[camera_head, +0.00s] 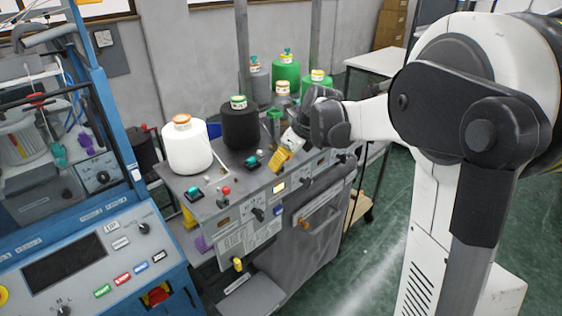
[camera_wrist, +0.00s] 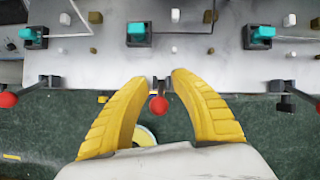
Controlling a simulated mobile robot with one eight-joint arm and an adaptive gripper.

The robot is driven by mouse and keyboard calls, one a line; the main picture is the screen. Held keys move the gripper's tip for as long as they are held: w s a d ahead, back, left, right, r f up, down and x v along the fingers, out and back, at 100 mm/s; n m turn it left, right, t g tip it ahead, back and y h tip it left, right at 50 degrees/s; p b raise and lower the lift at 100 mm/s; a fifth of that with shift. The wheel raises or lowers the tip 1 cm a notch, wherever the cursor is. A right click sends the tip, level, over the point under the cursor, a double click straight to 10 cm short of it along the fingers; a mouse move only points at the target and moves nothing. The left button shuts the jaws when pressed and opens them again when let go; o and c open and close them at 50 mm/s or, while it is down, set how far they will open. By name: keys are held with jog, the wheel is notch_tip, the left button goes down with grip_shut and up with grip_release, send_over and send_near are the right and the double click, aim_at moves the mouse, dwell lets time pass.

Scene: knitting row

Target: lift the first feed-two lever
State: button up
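My gripper (camera_wrist: 158,85) is open, its two yellow ribbed fingers spread wide. In the wrist view a small lever with a red ball knob (camera_wrist: 158,104) shows between the fingers, on the front edge of the grey machine top; I see no contact with it. Similar levers with red knobs stand to its left (camera_wrist: 8,99) and right (camera_wrist: 318,107). No readable label shows which is the first feed-two lever. In the head view my gripper (camera_head: 280,159) is over the machine's front edge, and another red knob (camera_head: 226,190) is left of it.
Teal-topped feeders (camera_wrist: 137,33) sit on the machine top (camera_wrist: 200,70) behind the levers. White (camera_head: 187,150) and black (camera_head: 241,128) yarn cones stand on the machine, with green cones (camera_head: 287,75) farther back. A blue machine (camera_head: 85,260) is at left. Green floor lies open at right.

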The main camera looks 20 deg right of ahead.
jog(key=shift+s+d+r, duration=0.1)
jog(key=shift+r, duration=0.05)
jog(key=v, duration=1.1)
jog(key=shift+s+r, duration=0.2)
jog(key=shift+r, duration=0.15)
